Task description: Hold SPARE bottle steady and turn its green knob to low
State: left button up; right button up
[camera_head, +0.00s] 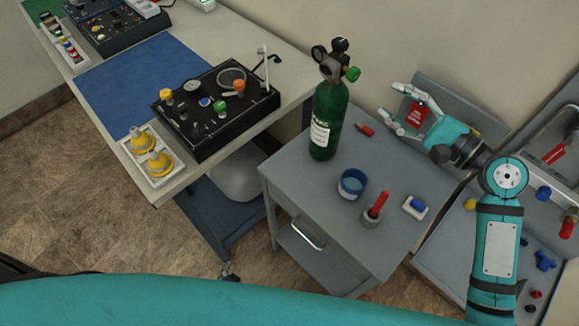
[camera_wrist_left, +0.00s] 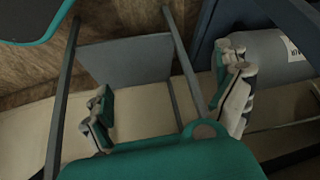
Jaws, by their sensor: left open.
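A green bottle (camera_head: 326,118) stands upright on the grey cabinet (camera_head: 289,190). Its white label is too small to read. A green knob (camera_head: 353,74) sticks out to the right of its valve, beside a dark gauge (camera_head: 318,53). My right gripper (camera_head: 390,100) is to the right of the bottle, apart from it, with its fingers spread. A red tag (camera_head: 418,114) shows between those fingers; I cannot tell its depth. My left gripper (camera_wrist_left: 170,100) shows only in the left wrist view, open and empty; the bottle's green knob is not visible there.
On the cabinet are a blue cup (camera_head: 352,184), a red-handled tool in a holder (camera_head: 374,210), a white-and-blue block (camera_head: 415,207) and a red marker (camera_head: 364,129). A bench with a black panel (camera_head: 215,110) stands left. A grey cylinder (camera_wrist_left: 265,60) lies beyond my left fingers.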

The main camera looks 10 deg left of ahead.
pick_arm(q)
jog(key=w+d+r+m+t+h, duration=0.1)
jog(key=w+d+r+t, duration=0.1)
jog(key=w+d+r, duration=0.4)
jog(key=t+h, duration=0.4)
jog(key=t, duration=0.4)
send_near(320, 130)
jog(key=shift+n, duration=0.4)
jog(key=x, duration=1.3)
